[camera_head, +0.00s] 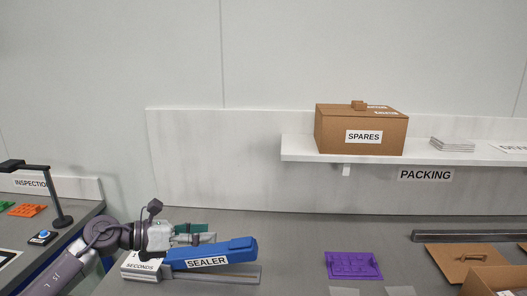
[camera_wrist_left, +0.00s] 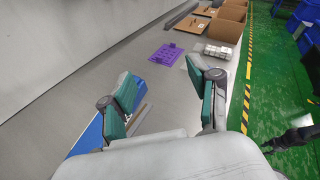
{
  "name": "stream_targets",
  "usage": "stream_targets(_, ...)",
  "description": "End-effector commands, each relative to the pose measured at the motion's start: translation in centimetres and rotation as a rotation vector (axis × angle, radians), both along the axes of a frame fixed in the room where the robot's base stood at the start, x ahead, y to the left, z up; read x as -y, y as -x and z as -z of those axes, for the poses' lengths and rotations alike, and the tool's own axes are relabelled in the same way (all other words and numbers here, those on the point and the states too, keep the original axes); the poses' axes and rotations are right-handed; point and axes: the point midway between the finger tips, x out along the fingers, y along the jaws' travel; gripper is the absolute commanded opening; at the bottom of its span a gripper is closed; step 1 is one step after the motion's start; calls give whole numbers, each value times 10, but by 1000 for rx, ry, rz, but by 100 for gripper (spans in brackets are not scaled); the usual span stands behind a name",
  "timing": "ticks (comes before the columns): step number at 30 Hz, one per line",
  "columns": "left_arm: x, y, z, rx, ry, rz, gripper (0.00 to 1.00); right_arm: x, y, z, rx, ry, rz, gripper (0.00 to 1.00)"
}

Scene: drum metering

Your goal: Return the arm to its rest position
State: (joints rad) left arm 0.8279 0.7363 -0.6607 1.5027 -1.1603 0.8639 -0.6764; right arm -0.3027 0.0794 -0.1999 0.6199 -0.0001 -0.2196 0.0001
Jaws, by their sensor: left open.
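My left arm comes in from the left in the head view, and its gripper (camera_head: 203,234) is above the blue sealer (camera_head: 215,256), near the sealer's left part. In the left wrist view the two green-padded fingers (camera_wrist_left: 162,100) are spread apart with nothing between them. The blue sealer also shows in the left wrist view (camera_wrist_left: 88,138), beside and beyond the left finger. Part of the sealer is hidden by the gripper. My right gripper is not in view.
A purple plate (camera_head: 353,265) lies on the grey bench right of the sealer. A box labelled SPARES (camera_head: 361,130) stands on the shelf (camera_head: 300,155). A white block marked SECONDS (camera_head: 140,265) is beside my left arm. Brown cartons (camera_head: 490,280) are at right.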

Motion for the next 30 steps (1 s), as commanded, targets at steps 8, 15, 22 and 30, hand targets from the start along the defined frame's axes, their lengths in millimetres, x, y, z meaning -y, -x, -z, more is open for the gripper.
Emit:
stream_targets(8,32,24,-11,-396,942,-388,61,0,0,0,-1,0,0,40)
stream_targets(15,-39,70,89,-941,1597,-963,61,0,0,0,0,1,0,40)
stream_targets(22,-73,181,202,-1382,1911,-1571,61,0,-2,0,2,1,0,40)
stream_targets(30,-72,282,252,1510,-1837,1880,61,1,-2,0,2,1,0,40)
